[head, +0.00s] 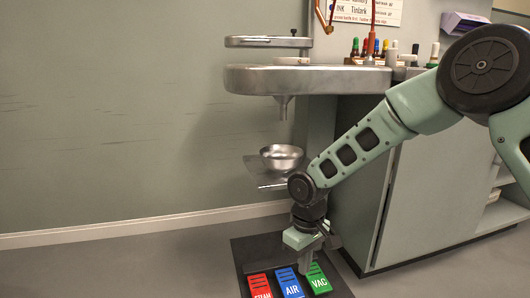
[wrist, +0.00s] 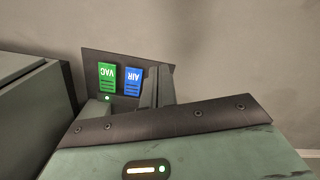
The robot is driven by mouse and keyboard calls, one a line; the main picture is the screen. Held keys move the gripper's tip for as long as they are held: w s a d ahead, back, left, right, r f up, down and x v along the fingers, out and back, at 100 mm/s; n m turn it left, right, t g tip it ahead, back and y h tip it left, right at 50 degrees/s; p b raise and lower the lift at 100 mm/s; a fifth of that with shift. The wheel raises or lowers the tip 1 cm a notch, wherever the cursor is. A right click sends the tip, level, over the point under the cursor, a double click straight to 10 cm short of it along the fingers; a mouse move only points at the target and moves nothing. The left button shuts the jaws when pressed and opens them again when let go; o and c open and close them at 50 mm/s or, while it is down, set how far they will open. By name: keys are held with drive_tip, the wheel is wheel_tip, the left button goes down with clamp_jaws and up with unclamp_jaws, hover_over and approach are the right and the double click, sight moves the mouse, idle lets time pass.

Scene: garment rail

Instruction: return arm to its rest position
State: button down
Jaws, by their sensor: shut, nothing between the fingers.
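My gripper (head: 306,266) is at the end of my green arm, reaching down low over the dark pedal plate (head: 243,252) on the floor. Its fingers are shut with nothing between them. In the head view they are close to the blue AIR pedal (head: 290,284) and the green VAC pedal (head: 318,279); whether they touch either is unclear. In the wrist view, my gripper (wrist: 158,78) shows beside the AIR pedal (wrist: 132,82), with the VAC pedal (wrist: 106,78) further left. The red pedal (head: 260,287) is at left in the head view and is hidden in the wrist view.
A metal board (head: 300,80) projects above, with a smaller board (head: 268,42) over it. A steel bowl (head: 282,157) sits on a shelf (head: 268,181) left of my arm. A cabinet (head: 430,190) stands close at right. The floor at left (head: 120,265) is clear.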

drive_tip(key=s+d+r+p, duration=0.2)
drive_tip(key=s+r+p, duration=0.2)
drive_tip(key=s+r, duration=0.85)
drive_tip(key=s+d+r+p, duration=0.3)
drive_tip(key=s+r+p, duration=0.2)
drive_tip(key=s+r, duration=0.8)
wheel_tip(320, 180, up, 34)
drive_tip(key=s+p, duration=0.2)
drive_tip(key=p, duration=3.5)
drive_tip(key=shift+s+r+m+t+y, duration=0.15)
drive_tip(key=shift+s+m+t+y, duration=0.15)
drive_tip(key=shift+t, duration=0.1)
drive_tip(key=shift+a, duration=0.1)
